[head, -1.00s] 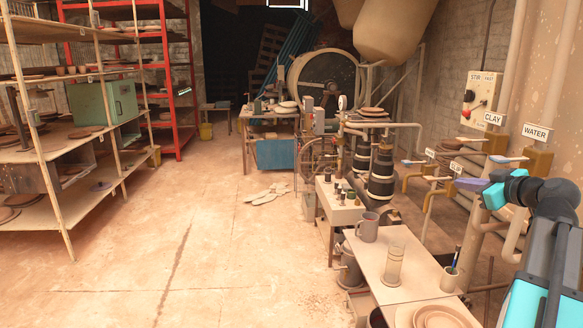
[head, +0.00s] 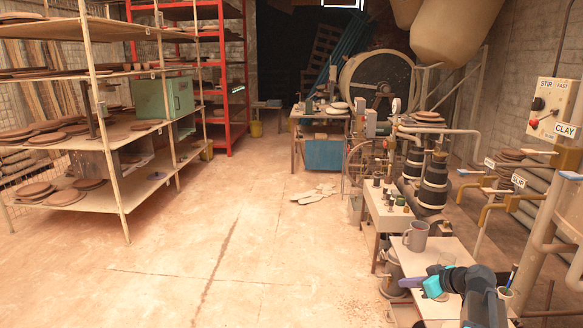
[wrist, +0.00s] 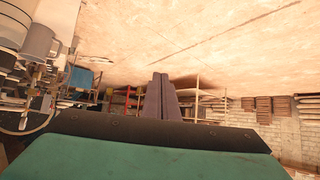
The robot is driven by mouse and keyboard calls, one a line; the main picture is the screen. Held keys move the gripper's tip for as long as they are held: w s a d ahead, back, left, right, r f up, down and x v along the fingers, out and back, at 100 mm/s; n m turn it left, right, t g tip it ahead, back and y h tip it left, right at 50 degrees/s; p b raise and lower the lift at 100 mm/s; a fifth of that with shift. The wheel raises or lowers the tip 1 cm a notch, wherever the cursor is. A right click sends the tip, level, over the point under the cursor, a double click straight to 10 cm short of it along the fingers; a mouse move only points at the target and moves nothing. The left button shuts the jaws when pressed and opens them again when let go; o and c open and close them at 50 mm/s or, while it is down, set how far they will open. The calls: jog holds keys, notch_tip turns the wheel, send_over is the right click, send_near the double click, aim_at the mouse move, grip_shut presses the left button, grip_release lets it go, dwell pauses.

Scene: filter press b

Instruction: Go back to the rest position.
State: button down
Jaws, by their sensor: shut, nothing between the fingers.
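My gripper (head: 404,282) is at the lower right of the head view, over the near white table (head: 449,246), with its purple fingers pointing left. In the wrist view the two fingers (wrist: 161,78) lie together, with nothing between them. My arm hides part of the table and part of a clear glass (head: 446,260) behind it.
A grey mug (head: 416,236) and a pen cup (head: 505,294) stand close to my gripper. Shelves (head: 150,132) stand at the left.

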jog(key=s+a+f+g, duration=0.3)
jog(key=s+a+f, duration=0.35)
jog(key=f, duration=0.35)
jog(key=s+a+f+g, duration=0.2)
jog(key=s+a+f, duration=0.3)
jog(key=a+f, duration=0.4)
jog(key=s+a+f+g, duration=0.3)
jog(key=s+a+f, duration=0.3)
jog(key=f, duration=0.5)
jog(key=s+a+f+m+g+h, duration=0.1)
jog(key=s+f+g, duration=0.1)
jog(key=s+f, duration=0.35)
jog(key=s+a+f+g+h, duration=0.1)
jog(key=s+f+g, duration=0.15)
jog(key=s, duration=0.65)
jog(key=s+a+f+m+g+h, duration=0.1)
jog(key=s+f, duration=0.4)
jog(key=s, duration=0.2)
jog(key=s+d+m+h, duration=0.2)
jog(key=s+d+m, duration=0.2)
jog(key=shift+s+d+g+h+p, duration=0.25)
jog(key=shift+d+g+h+p, duration=0.05)
jog(key=shift+g+p, duration=0.05)
